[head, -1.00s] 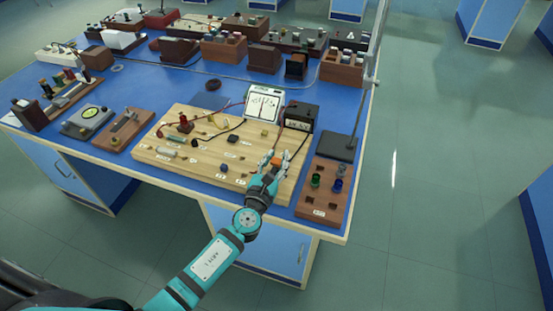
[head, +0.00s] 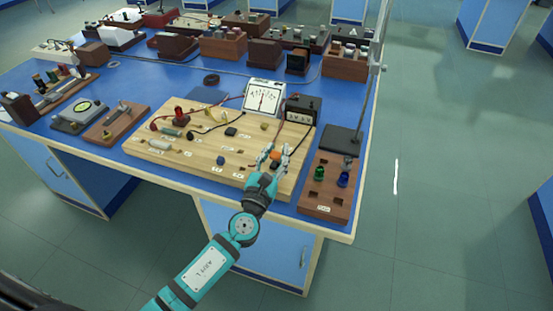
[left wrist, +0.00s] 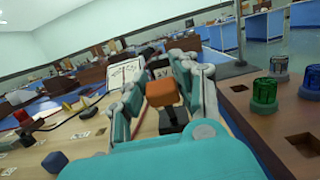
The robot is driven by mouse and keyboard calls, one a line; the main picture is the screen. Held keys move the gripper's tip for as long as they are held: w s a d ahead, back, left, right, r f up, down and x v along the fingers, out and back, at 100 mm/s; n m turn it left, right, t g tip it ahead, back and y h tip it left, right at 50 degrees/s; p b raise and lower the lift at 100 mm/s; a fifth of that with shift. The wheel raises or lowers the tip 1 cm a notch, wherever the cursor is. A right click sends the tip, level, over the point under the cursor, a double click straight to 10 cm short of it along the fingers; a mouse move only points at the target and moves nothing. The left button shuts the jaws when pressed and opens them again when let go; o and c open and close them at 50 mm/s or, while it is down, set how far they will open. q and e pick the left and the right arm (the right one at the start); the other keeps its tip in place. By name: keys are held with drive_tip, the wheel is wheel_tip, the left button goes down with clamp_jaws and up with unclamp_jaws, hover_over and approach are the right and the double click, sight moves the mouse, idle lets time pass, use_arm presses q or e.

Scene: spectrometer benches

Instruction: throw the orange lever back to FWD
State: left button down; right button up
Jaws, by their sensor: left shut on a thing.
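The orange lever (head: 275,155) stands at the right end of the light wooden board (head: 190,170). Its block-like orange knob (left wrist: 162,92) shows in the left wrist view above a dark base (left wrist: 173,121). My left gripper (head: 272,157) is at the lever, its fingers on either side of the orange knob and shut on it. Lettering near the lever is too small to read. My right gripper is not in view.
A white dial meter (head: 264,98) and a black box (head: 302,108) stand behind the lever. A brown block (head: 327,200) with a green and a blue knob lies to the right. Wires cross the board. A stand (head: 342,139) rises at the bench's right edge.

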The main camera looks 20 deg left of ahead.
use_arm(q)
drive_tip(key=c, duration=1)
unclamp_jaws()
drive_tip(key=shift+o, duration=0.2)
drive_tip(key=shift+s, duration=0.1)
drive_tip(key=s+f, duration=0.2)
drive_tip(key=s, duration=0.9)
drive_tip(key=shift+s+a, duration=0.25)
drive_tip(key=shift+s, duration=0.1)
